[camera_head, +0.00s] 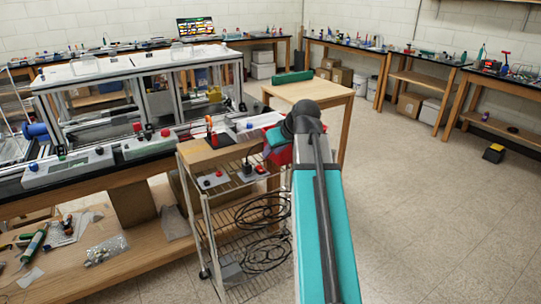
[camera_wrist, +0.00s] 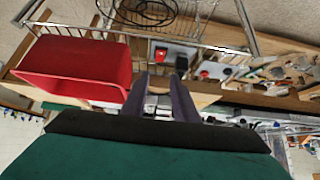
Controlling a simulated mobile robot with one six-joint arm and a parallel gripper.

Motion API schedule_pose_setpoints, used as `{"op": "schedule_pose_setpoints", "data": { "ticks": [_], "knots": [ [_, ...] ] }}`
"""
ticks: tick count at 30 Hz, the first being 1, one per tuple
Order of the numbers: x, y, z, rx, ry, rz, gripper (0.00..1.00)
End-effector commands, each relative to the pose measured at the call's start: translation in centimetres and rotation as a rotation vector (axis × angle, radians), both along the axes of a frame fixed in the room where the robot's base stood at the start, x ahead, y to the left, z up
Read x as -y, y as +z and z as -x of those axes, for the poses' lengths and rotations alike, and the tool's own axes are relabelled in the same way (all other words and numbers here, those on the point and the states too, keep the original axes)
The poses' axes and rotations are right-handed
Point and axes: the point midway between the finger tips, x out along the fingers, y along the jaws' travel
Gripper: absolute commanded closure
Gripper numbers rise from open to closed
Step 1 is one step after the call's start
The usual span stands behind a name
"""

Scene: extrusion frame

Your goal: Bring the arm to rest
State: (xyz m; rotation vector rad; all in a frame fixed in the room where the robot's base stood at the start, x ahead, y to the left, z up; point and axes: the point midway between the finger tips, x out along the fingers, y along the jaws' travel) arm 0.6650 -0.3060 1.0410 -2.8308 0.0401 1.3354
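My arm (camera_head: 325,230) reaches forward from the bottom of the head view, teal with a dark elbow joint. Its far end is mostly hidden behind that joint, near the wire cart (camera_head: 215,215). In the wrist view my gripper (camera_wrist: 160,80) has two dark fingers standing apart, with a gap between them. Nothing is held between the fingers. The scene beyond it looks turned over in that view. A red bin (camera_wrist: 75,65) shows to the left of the fingers, apart from them as far as I can tell.
The wire cart carries small control boxes and coiled black cables (camera_head: 265,210). A long bench (camera_head: 110,180) with a framed machine (camera_head: 140,85) stands on the left. A small wooden table (camera_head: 310,90) stands behind my arm.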

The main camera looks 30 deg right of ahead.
Motion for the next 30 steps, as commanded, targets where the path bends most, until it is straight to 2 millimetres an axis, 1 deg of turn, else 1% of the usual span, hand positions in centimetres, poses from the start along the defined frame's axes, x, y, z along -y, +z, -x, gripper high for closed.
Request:
{"op": "schedule_pose_setpoints", "data": {
  "ticks": [7, 22, 26, 29, 30],
  "knots": [
    [0.0, 0.5, 0.4, -0.001, 0.000, 0.000, 0.73],
    [-0.1, 0.2, 0.4, -0.003, 0.000, -0.001, 0.73],
    [-0.5, -1.0, 0.2, -0.019, 0.001, -0.011, 0.73],
    [-1.2, -2.8, 0.0, -0.042, 0.003, -0.025, 0.73],
    [-1.6, -3.8, -0.2, -0.055, 0.003, -0.033, 0.73]
  ]
}}
